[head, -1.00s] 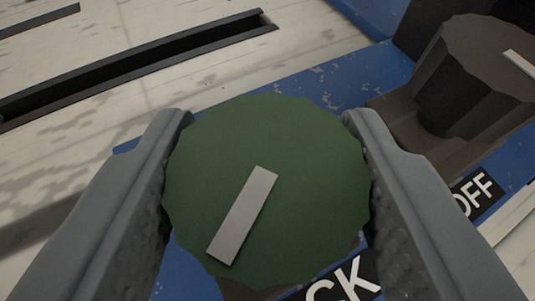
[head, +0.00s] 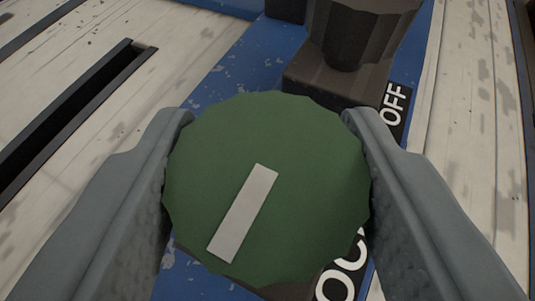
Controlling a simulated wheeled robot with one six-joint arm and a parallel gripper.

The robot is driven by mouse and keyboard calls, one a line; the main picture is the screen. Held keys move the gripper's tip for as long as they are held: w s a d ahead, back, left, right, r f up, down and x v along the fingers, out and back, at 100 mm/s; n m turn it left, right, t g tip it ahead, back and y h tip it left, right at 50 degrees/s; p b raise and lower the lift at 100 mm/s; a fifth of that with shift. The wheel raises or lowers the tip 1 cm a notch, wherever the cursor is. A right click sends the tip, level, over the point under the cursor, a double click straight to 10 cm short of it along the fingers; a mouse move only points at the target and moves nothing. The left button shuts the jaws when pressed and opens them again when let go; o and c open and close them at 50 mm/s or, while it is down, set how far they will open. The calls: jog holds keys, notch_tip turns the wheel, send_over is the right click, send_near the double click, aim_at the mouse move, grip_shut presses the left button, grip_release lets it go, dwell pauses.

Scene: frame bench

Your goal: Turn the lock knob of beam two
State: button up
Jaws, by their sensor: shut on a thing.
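A round green knob (head: 300,200) with a pale pointer bar (head: 243,213) fills the middle of the head view. My gripper (head: 267,150) is shut on it, one grey finger against its left side and one against its right. The pointer bar slants from lower left to upper right in the picture. A black label with white letters, partly hidden and reading "OC", shows below right of the knob (head: 342,272). The knob's base is mostly hidden under the knob.
A dark brown knob (head: 362,35) on a block stands beyond the green knob, next to an "OFF" label (head: 394,108). Both are on a blue painted beam (head: 250,70). Worn pale boards with a dark slot (head: 70,110) lie to the left, more pale boards to the right.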

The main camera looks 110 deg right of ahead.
dwell(0.4)
jog(key=o, duration=1)
jog(key=v, duration=1.7)
jog(key=shift+w, duration=0.2)
jog(key=shift+a+r, duration=0.1)
jog(key=shift+a, duration=0.05)
jog(key=shift+s, duration=0.1)
